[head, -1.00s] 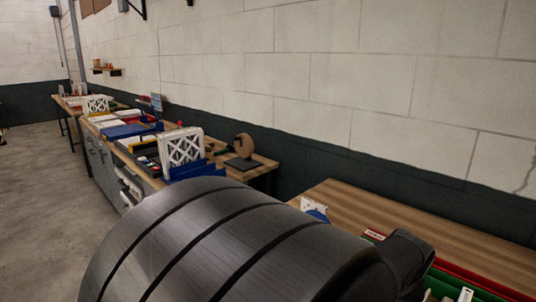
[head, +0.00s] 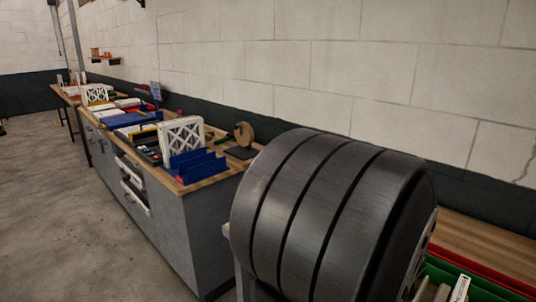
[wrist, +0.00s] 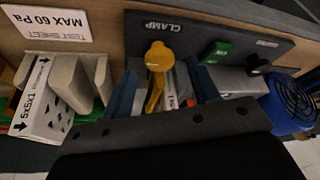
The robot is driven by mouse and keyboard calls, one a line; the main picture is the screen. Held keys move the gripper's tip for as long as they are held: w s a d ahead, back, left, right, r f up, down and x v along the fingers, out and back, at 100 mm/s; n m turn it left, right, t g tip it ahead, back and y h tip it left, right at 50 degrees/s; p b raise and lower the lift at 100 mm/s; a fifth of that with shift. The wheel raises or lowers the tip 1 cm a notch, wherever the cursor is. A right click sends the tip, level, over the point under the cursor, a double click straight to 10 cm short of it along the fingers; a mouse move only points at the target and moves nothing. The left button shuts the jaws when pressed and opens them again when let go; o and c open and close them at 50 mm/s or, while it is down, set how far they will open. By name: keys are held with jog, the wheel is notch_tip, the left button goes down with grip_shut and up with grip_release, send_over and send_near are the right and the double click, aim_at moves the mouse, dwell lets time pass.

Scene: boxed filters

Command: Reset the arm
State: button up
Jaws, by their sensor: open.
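My gripper (wrist: 162,80) shows in the wrist view, its dark body across the bottom and two blue fingers spread apart. The fingers are open. A yellow clamp lever (wrist: 158,57) on a dark panel (wrist: 215,30) marked CLAMP appears between and beyond them, with a narrow pale piece; I cannot tell whether the fingers touch either. In the head view my large dark arm link fills the lower right and hides the gripper.
In the wrist view, a green knob (wrist: 217,51), a black knob (wrist: 258,65) and a blue grilled round part (wrist: 290,100) lie right. A white box (wrist: 47,85) stands left below a test sheet (wrist: 48,22). In the head view, a bench holds a lattice-faced filter (head: 181,136) and blue tray (head: 200,165).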

jog(key=v, duration=1.5)
jog(key=shift+w+r+m, duration=0.25)
jog(key=shift+m, duration=0.15)
jog(key=o, duration=0.5)
jog(key=shift+w, duration=0.15)
jog(key=o, duration=0.5)
jog(key=w+n+g+y, duration=0.1)
jog(key=w+n+g, duration=0.1)
jog(key=w+n, duration=0.4)
jog(key=shift+w+r+g+y, duration=0.3)
jog(key=shift+w+y, duration=0.1)
jog(key=shift+w, duration=0.15)
jog(key=w+a+n+g+y, duration=0.1)
jog(key=w+a+n+g, duration=0.15)
jog(key=w+n, duration=0.55)
notch_tip(320, 180, down, 10)
jog(key=s, duration=0.1)
jog(key=shift+s+g, duration=0.3)
jog(key=shift+g, duration=0.05)
